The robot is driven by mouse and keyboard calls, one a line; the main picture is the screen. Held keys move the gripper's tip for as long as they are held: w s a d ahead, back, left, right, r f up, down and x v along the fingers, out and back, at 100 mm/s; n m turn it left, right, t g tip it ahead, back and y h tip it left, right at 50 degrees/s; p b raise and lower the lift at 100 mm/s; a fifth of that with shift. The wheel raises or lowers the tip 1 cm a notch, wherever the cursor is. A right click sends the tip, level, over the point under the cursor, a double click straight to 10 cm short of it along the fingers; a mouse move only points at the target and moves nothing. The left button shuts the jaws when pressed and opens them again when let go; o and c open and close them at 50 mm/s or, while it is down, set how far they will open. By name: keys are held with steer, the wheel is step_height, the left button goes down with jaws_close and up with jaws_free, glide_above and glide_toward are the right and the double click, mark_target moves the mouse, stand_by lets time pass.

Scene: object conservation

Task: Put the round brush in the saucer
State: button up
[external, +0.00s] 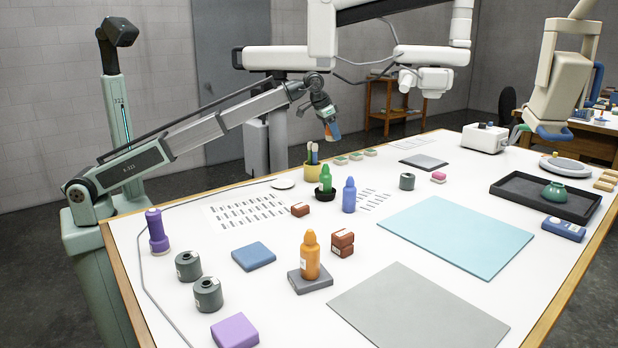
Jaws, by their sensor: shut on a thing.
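My gripper (329,122) hangs above the far edge of the white table, pointing down. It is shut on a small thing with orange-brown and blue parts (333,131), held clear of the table. The thing is too small to tell whether it is the round brush. A flat white disc, apparently the saucer (283,183), lies on the table below and left of my gripper, with nothing visible on it. A yellow cup (311,170) with thin upright handles stands beside it, to its right.
Close by are a green bottle (325,178) in a black dish, a blue bottle (349,195) and brown blocks (300,209). An orange bottle (310,258) stands nearer on a grey block. A blue mat (455,235) and grey mat (418,310) lie bare. Other arms reach overhead and right.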

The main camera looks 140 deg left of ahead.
steer(key=n, duration=0.1)
glide_above(284, 181)
steer(key=d, duration=0.3)
steer(key=shift+s+a+f, duration=0.1)
steer(key=shift+a+f, duration=0.05)
steer(key=shift+f, duration=2.4)
steer(key=shift+w+a+f, duration=0.1)
steer(key=shift+a+f, duration=0.1)
steer(key=shift+f, duration=2.4)
steer(key=shift+s+a+f, duration=0.1)
steer(key=shift+a+f, duration=0.05)
steer(key=shift+f, duration=2.4)
steer(key=shift+f, duration=0.1)
steer(key=o, duration=1.1)
steer(key=shift+c, duration=0.2)
steer(key=v, duration=1.2)
steer(key=shift+w, duration=0.2)
steer(key=shift+w, duration=0.1)
